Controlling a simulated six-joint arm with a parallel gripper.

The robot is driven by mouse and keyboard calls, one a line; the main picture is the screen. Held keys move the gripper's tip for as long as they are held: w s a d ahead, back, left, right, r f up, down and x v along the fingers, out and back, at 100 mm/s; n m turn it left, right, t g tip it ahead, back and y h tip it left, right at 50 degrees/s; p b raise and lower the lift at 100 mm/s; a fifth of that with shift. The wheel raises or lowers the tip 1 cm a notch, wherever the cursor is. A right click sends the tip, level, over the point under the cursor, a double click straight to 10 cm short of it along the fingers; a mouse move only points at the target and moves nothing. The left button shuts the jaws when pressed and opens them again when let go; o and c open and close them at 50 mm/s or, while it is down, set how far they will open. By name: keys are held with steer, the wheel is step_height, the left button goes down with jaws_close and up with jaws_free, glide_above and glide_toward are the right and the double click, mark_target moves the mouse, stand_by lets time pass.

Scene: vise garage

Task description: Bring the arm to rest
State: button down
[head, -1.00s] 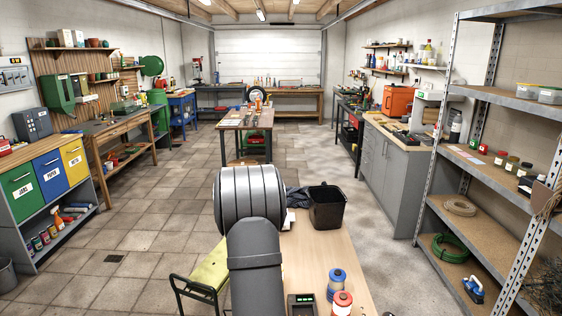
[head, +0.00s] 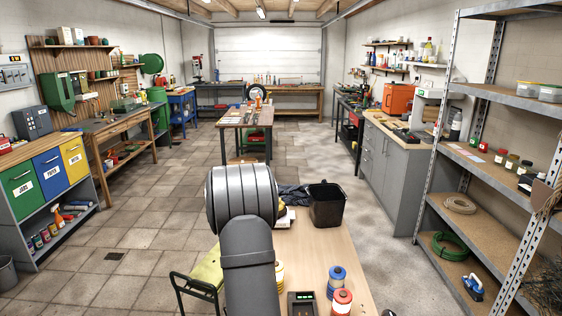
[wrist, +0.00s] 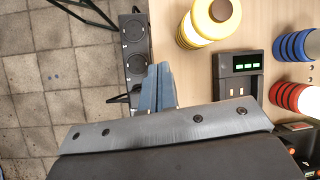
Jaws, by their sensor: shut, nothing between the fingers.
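My arm rises at the bottom middle of the head view and hides my gripper there. In the wrist view my gripper (wrist: 158,80) points toward the left edge of the wooden table (wrist: 184,75). Its blue-grey fingers are together with nothing between them. The fingertips show close beside a dark strip with round sockets (wrist: 135,50) at the table edge; I cannot tell the height between them.
On the table stand a charger with green lights (wrist: 238,75) and yellow (wrist: 210,22), blue (head: 337,280) and red (head: 341,300) ringed containers. A black bin (head: 327,205) and dark cloth (head: 293,195) lie farther back. A yellow-green seat (head: 207,272) is left of the table.

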steer(key=w+d+r+n+t, duration=0.1)
steer(key=w+d+r, duration=0.2)
steer(key=r, duration=0.2)
steer(key=shift+h, duration=0.4)
